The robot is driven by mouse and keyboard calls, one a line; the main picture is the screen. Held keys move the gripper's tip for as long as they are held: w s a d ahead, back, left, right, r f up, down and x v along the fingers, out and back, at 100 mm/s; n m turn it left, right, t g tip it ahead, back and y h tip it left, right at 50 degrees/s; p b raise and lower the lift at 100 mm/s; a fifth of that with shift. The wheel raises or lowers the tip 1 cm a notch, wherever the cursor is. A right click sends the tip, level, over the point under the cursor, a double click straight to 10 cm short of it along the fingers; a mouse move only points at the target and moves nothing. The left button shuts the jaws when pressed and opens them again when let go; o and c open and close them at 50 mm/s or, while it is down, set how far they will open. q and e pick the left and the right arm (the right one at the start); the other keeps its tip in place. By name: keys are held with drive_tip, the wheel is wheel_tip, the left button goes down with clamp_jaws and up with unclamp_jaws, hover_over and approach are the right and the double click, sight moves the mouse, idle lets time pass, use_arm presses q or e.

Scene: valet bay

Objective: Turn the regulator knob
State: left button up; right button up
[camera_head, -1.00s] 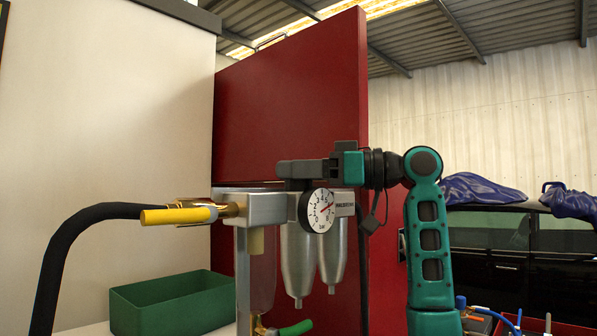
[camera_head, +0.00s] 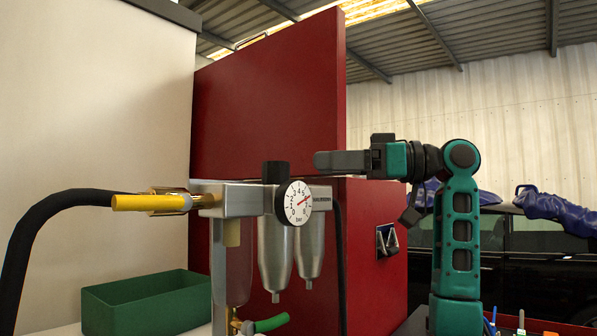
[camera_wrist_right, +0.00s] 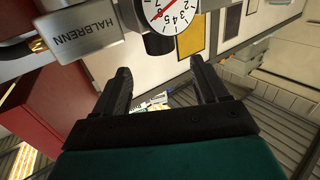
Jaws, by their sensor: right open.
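The regulator knob (camera_head: 275,172) is a black cylinder standing upright on top of the silver regulator. In the right wrist view the knob (camera_wrist_right: 158,43) shows as a dark round shape beside the gauge, ahead of the fingertips. The round white pressure gauge (camera_head: 298,202) with a red needle is on the regulator's front. My right gripper (camera_head: 318,160) is level with the knob's top and to its right, apart from it. In the right wrist view my right gripper (camera_wrist_right: 160,75) is open with nothing between the fingers. My left gripper is not in view.
A yellow valve lever (camera_head: 150,202) with a black hose is left of the regulator. A green bin (camera_head: 150,305) stands below left. A dark red panel (camera_head: 262,105) rises behind. A dark car (camera_head: 545,250) is at the right.

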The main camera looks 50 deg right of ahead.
drive_tip(key=v, duration=0.3)
drive_tip(key=shift+s+d, duration=0.15)
drive_tip(key=shift+s, duration=0.1)
idle(0.4)
